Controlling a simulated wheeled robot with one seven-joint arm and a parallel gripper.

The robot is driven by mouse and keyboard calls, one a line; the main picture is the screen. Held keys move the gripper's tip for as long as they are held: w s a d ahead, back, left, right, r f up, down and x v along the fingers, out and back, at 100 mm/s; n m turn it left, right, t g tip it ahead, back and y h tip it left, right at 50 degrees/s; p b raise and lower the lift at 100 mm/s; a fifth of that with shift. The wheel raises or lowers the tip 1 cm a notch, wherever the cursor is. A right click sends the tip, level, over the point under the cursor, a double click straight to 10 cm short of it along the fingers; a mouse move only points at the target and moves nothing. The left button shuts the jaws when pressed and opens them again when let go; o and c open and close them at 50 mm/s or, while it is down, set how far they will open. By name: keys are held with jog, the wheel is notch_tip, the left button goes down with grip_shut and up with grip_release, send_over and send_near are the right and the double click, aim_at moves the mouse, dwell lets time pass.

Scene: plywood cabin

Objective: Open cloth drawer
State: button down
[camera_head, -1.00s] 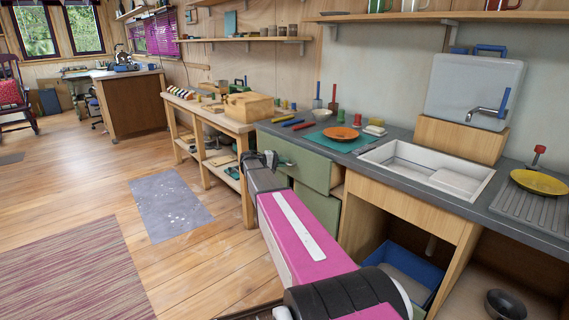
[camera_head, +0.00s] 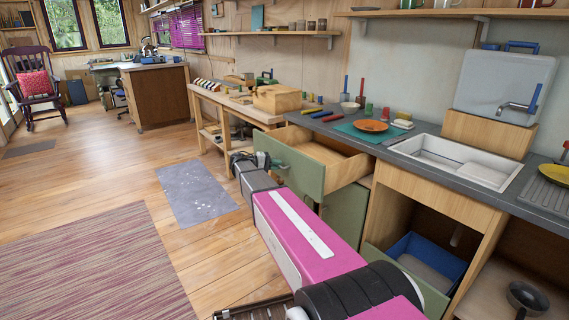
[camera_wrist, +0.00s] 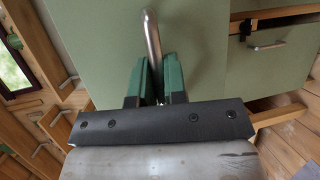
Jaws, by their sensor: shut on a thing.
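The cloth drawer (camera_head: 290,158) has a green front and a light wood box, and it is pulled out from under the counter at its left end. The part of its inside that I see looks bare. My gripper (camera_wrist: 158,88) has green fingers and is shut on the drawer's metal bar handle (camera_wrist: 152,38) in the wrist view. In the head view my magenta arm reaches to the drawer front, and my gripper (camera_head: 277,163) shows only in part there.
A green cabinet front (camera_head: 345,212) is below the drawer. The counter holds a sink (camera_head: 455,160), an orange plate (camera_head: 370,126) and small items. A wooden workbench (camera_head: 240,108) stands to the left. The wood floor around the grey mat (camera_head: 196,192) is open.

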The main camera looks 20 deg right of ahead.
jog(key=shift+s+a, duration=0.25)
jog(key=shift+a, duration=0.4)
jog(key=c, duration=1.2)
grip_release()
jog(key=shift+a, duration=0.2)
jog(key=a, duration=0.3)
jog(key=a+r, duration=0.1)
jog(key=a, duration=0.3)
jog(key=a+r, duration=0.1)
jog(key=a, duration=0.2)
jog(key=shift+w+a, duration=0.25)
jog(key=shift+a, duration=0.05)
jog(key=shift+f, duration=0.1)
